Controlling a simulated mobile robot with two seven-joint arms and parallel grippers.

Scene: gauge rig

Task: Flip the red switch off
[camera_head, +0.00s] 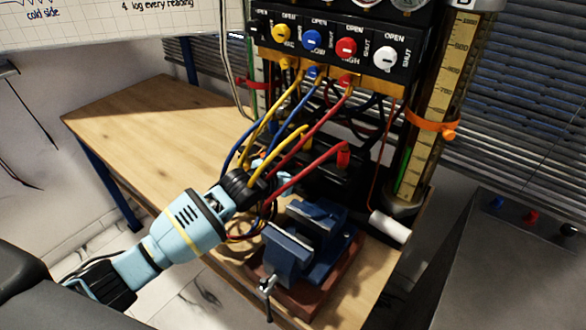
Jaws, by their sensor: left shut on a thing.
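A red knob (346,47) sits on the black valve panel (395,72) at the top, in a row with yellow, blue and white knobs, between OPEN and SHUT labels. A red plug-like piece (343,155) stands on a dark box lower down, where a red cable ends. My left gripper (272,175) reaches in from the left, well below the panel and apart from the red knob. It is shut among the hanging cables (288,150), apparently on some of them; its fingertips are partly hidden. My right gripper is out of view.
A blue vise (290,250) stands on a brown base in front of the gripper. A clear scaled tube (440,100) with an orange clamp stands right of the panel. A grey box (500,260) with small buttons is at right. The wooden tabletop (150,120) is clear at left.

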